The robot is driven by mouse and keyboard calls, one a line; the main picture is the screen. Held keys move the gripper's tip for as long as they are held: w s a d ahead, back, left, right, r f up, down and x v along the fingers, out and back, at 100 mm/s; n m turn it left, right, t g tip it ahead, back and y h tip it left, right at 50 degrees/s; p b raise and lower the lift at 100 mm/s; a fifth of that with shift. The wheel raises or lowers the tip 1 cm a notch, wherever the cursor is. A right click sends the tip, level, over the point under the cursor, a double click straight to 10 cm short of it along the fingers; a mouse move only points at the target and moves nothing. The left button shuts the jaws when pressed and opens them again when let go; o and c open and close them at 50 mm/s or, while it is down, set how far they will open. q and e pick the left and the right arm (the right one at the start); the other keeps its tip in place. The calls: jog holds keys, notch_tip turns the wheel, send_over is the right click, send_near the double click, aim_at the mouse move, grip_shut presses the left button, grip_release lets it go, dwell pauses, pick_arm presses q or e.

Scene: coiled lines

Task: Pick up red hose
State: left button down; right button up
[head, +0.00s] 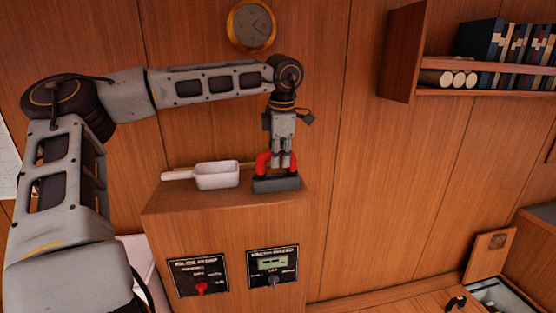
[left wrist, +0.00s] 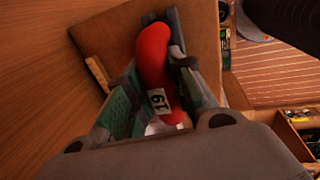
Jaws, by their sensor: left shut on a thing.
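The red hose (head: 263,164) is a short curved piece on top of the wooden cabinet, at a dark grey block (head: 277,185). In the left wrist view the red hose (left wrist: 154,62) lies between my fingers and carries a white label reading 19. My left gripper (head: 281,160) comes down from above and is shut on the red hose. I cannot tell whether the hose is clear of the dark block. My right gripper is not in view.
A white scoop (head: 217,175) lies on the cabinet top (head: 165,201), left of the hose. Two control panels (head: 198,275) are on the cabinet front. A round clock (head: 251,25) hangs on the wall above. A bookshelf (head: 480,66) is at upper right.

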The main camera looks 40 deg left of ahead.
pick_arm(q)
jog(key=shift+r, duration=0.2)
jog(key=shift+r+b, duration=0.7)
jog(key=shift+r, duration=0.8)
jog(key=s+d+b, duration=0.4)
jog(key=s+d, duration=0.7)
jog(key=d, duration=0.3)
jog(key=shift+s+b, duration=0.15)
jog(key=shift+b, duration=0.25)
jog(key=shift+r, duration=0.2)
jog(key=shift+r+p, duration=0.85)
jog(key=shift+f, duration=0.1)
